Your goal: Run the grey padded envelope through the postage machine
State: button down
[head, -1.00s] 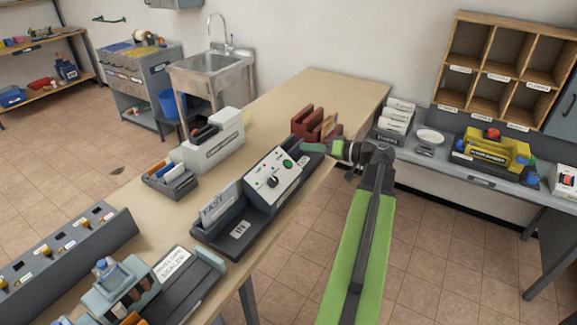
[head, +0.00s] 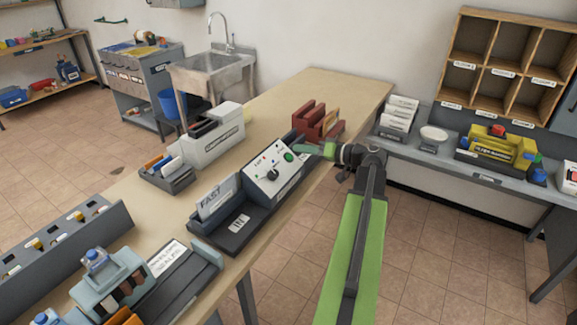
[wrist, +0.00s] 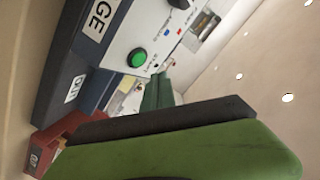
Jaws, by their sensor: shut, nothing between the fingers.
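The postage machine (head: 262,205) stands on the table, with an IN label on its near tray and a white panel carrying a dark dial and a green button (head: 289,157). A light grey flat piece marked FAST (head: 216,196) stands upright at the IN end. It may be the grey padded envelope; I cannot tell for sure. My gripper (head: 304,149) is shut and empty, beside the panel close to the green button. The wrist view shows the green button (wrist: 137,57) and an OUT label (wrist: 75,89), with my green finger large in front. I cannot tell whether it touches the panel.
A red rack (head: 315,122) stands just beyond the machine's far end. A white box (head: 212,140) and a small grey tray (head: 166,173) are to its left. A grey device (head: 115,275) is nearer. The far tabletop is clear. A side bench (head: 480,172) is at right.

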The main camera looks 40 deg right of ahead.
aim_at(289, 157)
jog(key=shift+w+a+f+b, duration=0.15)
jog(key=shift+w+f+b, duration=0.5)
jog(key=shift+f, duration=0.35)
jog(key=shift+w+f, duration=0.1)
dwell(1.1)
jog(key=shift+w+f, duration=0.25)
